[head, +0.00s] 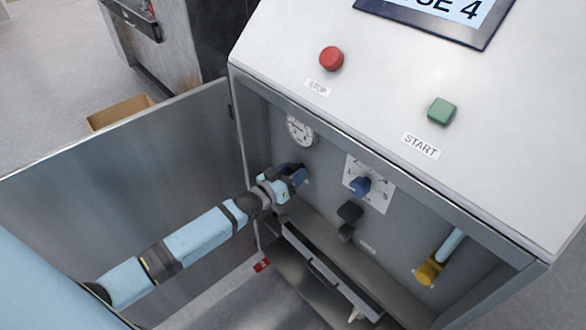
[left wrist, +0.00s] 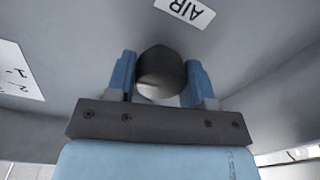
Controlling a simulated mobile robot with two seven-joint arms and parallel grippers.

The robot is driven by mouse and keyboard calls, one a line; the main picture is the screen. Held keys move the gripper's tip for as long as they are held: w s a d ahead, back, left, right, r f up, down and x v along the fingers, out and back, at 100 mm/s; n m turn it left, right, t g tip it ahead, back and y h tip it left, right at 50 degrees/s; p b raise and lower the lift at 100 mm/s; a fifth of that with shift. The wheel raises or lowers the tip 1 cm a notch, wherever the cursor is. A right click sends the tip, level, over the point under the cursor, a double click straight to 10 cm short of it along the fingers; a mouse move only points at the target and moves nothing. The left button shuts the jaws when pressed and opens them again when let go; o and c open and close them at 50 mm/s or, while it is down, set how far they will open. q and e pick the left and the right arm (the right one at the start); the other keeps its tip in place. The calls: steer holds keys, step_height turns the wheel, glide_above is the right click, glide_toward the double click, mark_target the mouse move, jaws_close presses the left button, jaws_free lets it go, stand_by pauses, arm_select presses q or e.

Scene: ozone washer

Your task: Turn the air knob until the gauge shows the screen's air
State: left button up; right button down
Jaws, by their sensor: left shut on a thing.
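My left gripper (head: 298,174) reaches into the open cabinet and is shut on the air knob. In the left wrist view the dark round air knob (left wrist: 160,73) sits between the two blue fingers, beneath a label reading AIR (left wrist: 185,12). In the head view the gripper hides the knob. The round white gauge (head: 300,131) is on the back panel just above the gripper; its needle and numbers are too small to read. The screen (head: 430,8) is cut off at the top; only the end of a line, "SE 4", shows. My right gripper is not in view.
A blue knob (head: 360,186) on a white dial plate, a black knob (head: 349,212) and a yellow fitting (head: 430,270) are right of the gripper. The red STOP (head: 331,59) and green START (head: 441,111) buttons are above. The open door (head: 130,165) stands at left.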

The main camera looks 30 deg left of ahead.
arm_select(q)
steer(key=shift+r+m+p, duration=0.1)
steer(key=shift+m+p, duration=0.35)
steer(key=shift+m, duration=0.55)
steer(key=m+p, duration=0.1)
steer(key=m, duration=0.2)
steer(key=shift+m, duration=0.4)
steer(key=m+p, duration=0.1)
steer(key=m, duration=0.1)
steer(key=shift+m, duration=0.4)
steer(key=shift+m+h, duration=0.3)
steer(key=shift+m, duration=1.9)
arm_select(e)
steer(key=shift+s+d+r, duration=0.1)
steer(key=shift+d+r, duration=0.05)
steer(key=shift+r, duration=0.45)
arm_select(q)
steer(key=o, duration=0.9)
steer(key=p+v, duration=0.1)
steer(key=v, duration=1.2)
steer(key=shift+s+a, duration=0.2)
steer(key=shift+s, duration=0.15)
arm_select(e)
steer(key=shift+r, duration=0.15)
